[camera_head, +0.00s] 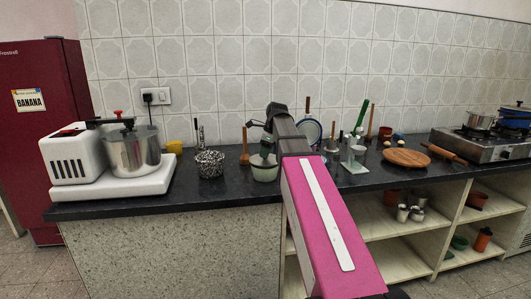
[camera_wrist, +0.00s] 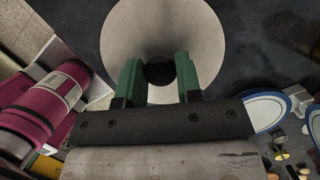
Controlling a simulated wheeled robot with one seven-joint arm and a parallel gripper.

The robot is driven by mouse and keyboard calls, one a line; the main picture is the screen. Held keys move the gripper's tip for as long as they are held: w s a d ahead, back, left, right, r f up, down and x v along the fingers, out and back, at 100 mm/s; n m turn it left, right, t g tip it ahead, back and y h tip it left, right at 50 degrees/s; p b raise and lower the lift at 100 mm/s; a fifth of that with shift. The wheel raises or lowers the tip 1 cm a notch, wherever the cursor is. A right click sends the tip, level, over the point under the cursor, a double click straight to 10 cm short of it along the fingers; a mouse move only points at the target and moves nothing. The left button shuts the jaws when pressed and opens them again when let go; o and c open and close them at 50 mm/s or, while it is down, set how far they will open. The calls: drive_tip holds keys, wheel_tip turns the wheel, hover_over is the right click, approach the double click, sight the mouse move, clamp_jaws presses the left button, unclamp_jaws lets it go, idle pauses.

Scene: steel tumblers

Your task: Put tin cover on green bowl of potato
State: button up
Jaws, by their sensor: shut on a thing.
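The tin cover (camera_wrist: 203,30) is a round grey disc with a black knob (camera_wrist: 159,73) at its middle. My gripper (camera_wrist: 158,76) has green fingers, shut on that knob from both sides. In the head view my gripper (camera_head: 264,150) is directly over the pale green bowl (camera_head: 264,174) on the dark counter. The cover is at or just above the bowl's rim; I cannot tell whether they touch. The cover hides the bowl in the wrist view. No potato shows.
A wire basket (camera_head: 209,164) stands left of the bowl, with a wooden pestle (camera_head: 245,151) between them. A white mixer (camera_head: 68,158) is farther left. To the right are a white stand (camera_head: 354,160), a round wooden board (camera_head: 406,158) and a stove (camera_head: 480,147).

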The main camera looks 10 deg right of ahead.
drive_tip(key=shift+f, duration=0.7)
idle(0.3)
drive_tip(key=o, duration=1)
drive_tip(key=shift+r, duration=0.1)
